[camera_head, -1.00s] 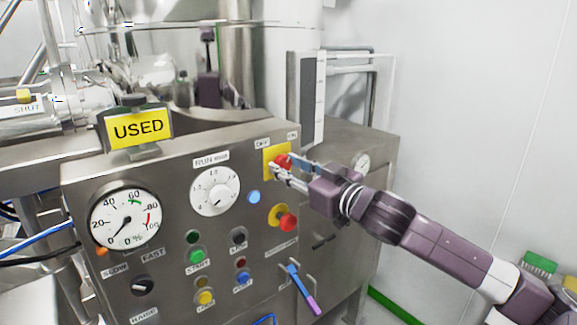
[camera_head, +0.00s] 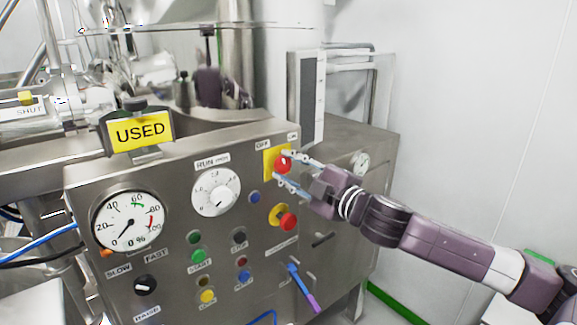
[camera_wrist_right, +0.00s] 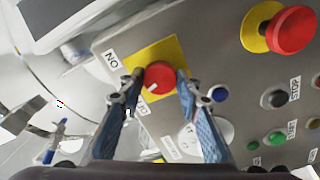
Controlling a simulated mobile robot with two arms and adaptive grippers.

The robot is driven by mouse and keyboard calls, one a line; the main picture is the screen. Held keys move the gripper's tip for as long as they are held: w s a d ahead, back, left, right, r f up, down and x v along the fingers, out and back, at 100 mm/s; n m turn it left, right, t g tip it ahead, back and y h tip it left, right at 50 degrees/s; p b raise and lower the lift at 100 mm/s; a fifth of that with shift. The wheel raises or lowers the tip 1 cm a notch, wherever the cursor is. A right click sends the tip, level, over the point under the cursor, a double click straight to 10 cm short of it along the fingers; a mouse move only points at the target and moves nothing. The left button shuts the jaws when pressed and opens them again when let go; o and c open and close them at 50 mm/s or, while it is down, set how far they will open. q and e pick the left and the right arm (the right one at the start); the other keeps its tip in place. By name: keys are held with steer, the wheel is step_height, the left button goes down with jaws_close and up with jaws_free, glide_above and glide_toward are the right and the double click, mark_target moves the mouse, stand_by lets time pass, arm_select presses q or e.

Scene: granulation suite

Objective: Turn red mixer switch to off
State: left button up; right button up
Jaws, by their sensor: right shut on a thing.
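The red mixer switch (camera_head: 283,163) is a round red knob on a yellow plate (camera_head: 269,166) at the upper right of the steel control panel, below small OFF and ON labels. My right gripper (camera_head: 280,166) reaches it from the right, one finger above and one below the knob. In the right wrist view the red knob (camera_wrist_right: 160,76) sits between the two blue-padded fingers (camera_wrist_right: 158,92), which are shut on it. Its white mark points down-left, toward the label below the ON label (camera_wrist_right: 112,58). My left gripper is not in view.
A red button on a yellow ring (camera_head: 287,221) sits just below the switch. The panel (camera_head: 180,170) also has a speed dial (camera_head: 216,192), a gauge (camera_head: 129,221) and several small buttons. A yellow USED sign (camera_head: 143,131) stands on top. A white wall (camera_head: 470,120) is at right.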

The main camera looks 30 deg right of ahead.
steer(key=n+p, duration=0.1)
steer(key=n, duration=0.4)
steer(key=shift+n, duration=0.4)
stand_by(0.3)
steer(key=o, duration=1.2)
steer(key=shift+c, duration=0.2)
steer(key=shift+s+f, duration=0.1)
steer(key=shift+s, duration=0.05)
steer(key=shift+s, duration=0.4)
steer(key=s+d, duration=0.1)
steer(key=s, duration=1)
